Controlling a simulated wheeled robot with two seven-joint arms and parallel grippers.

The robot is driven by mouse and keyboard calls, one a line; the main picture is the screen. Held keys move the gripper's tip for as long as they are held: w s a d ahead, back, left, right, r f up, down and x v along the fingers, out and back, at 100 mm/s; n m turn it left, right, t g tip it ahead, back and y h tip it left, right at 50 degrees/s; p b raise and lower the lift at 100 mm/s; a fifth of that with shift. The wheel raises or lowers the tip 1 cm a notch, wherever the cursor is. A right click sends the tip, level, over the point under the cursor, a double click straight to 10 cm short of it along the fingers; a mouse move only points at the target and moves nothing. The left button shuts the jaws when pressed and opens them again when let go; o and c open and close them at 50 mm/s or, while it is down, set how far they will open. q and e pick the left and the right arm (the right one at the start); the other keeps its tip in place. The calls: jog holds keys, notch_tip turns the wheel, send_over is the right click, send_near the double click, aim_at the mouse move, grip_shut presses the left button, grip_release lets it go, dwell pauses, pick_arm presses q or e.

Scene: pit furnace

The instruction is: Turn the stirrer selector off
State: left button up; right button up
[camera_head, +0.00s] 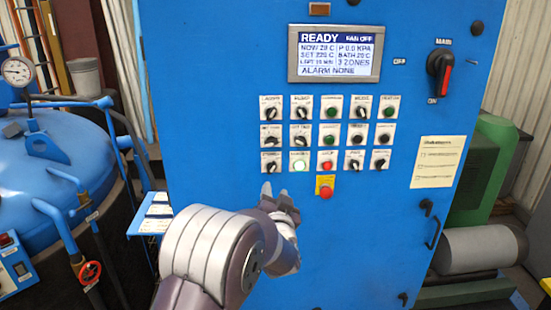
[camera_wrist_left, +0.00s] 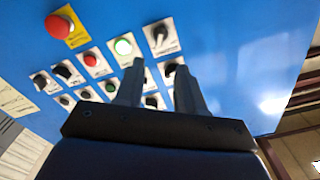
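The blue control cabinet carries rows of small black selectors and coloured buttons on white plates. The labels are too small to read surely, so I cannot tell for certain which is the stirrer selector. The bottom-left black selector (camera_head: 270,167) is nearest my left gripper (camera_head: 275,192); it also shows in the left wrist view (camera_wrist_left: 159,36), its knob apart from the fingers. My left gripper is just below and in front of the bottom row, open and empty. In the left wrist view its two fingers (camera_wrist_left: 160,68) stand apart, covering part of the other selectors. My right gripper is out of view.
A lit green button (camera_head: 300,166) sits right of that selector, and a red mushroom button (camera_head: 326,191) on a yellow plate lies below the row. A display (camera_head: 335,53) reads READY. A main switch (camera_head: 440,70) is at upper right. A blue vessel (camera_head: 60,180) stands left.

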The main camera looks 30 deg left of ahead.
aim_at(272, 170)
pick_arm(q)
jog(key=p+x, duration=0.4)
jog(key=x, duration=0.7)
jog(key=shift+w+a, duration=0.1)
jog(key=shift+w, duration=0.2)
jog(key=shift+w+a+f, duration=0.1)
grip_shut()
